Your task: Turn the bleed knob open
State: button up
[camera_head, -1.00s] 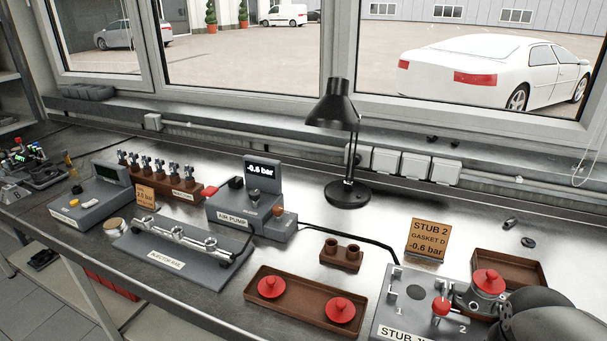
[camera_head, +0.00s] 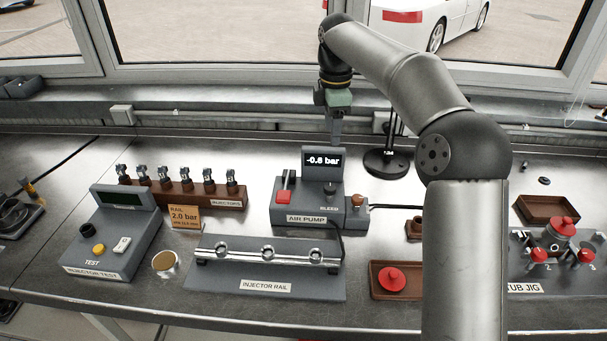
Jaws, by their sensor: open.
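The grey air pump (camera_head: 300,217) stands in the middle of the bench. Its upright display (camera_head: 323,161) reads -0.6 bar. A small dark bleed knob (camera_head: 330,188) sits on the pump top below the display, above the label BLEED. My gripper (camera_head: 336,142) points down just above the display's top edge in the picture, well above the knob. It is open, with nothing seen in it. Its fingertips are small and seen edge-on, so their depth relative to the display is hard to judge.
A red lever (camera_head: 285,189) is left of the knob, and a brown-topped post (camera_head: 357,199) is at right. The injector rail (camera_head: 267,268) lies in front. A black lamp (camera_head: 387,162) stands behind, partly covered by my arm. My arm also hides part of the red-lidded tray (camera_head: 380,291).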

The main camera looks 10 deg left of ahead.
aim_at(330, 187)
jog(key=f, duration=0.5)
jog(key=f+p, duration=0.1)
jog(key=f, duration=1.1)
jog(key=shift+d+f+p, duration=0.1)
jog(key=shift+d+p, duration=0.15)
jog(key=shift+p, duration=0.1)
jog(key=c, duration=1)
